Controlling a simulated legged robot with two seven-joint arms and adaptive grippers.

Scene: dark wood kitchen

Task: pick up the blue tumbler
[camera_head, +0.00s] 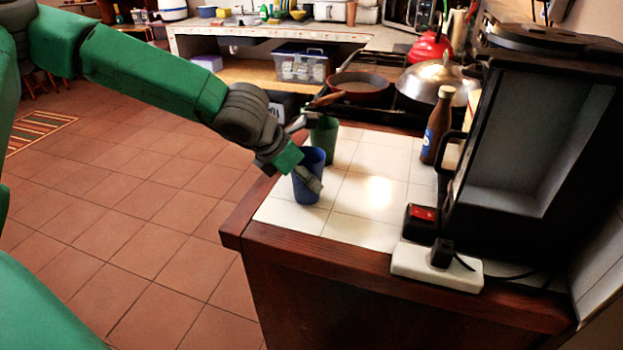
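The blue tumbler (310,162) stands upright near the left edge of the white tiled counter. My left gripper (308,154) reaches it from the left with its fingers spread apart. The lower finger passes across the near face of the tumbler, and the other finger points up behind it toward the green cup. Part of the tumbler's left side is hidden by the gripper. I cannot tell whether the fingers touch it. My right gripper is not in view.
A green cup (326,136) stands just behind the blue tumbler. A pan (360,85) is behind. The tiles (372,195) right of the tumbler are clear.

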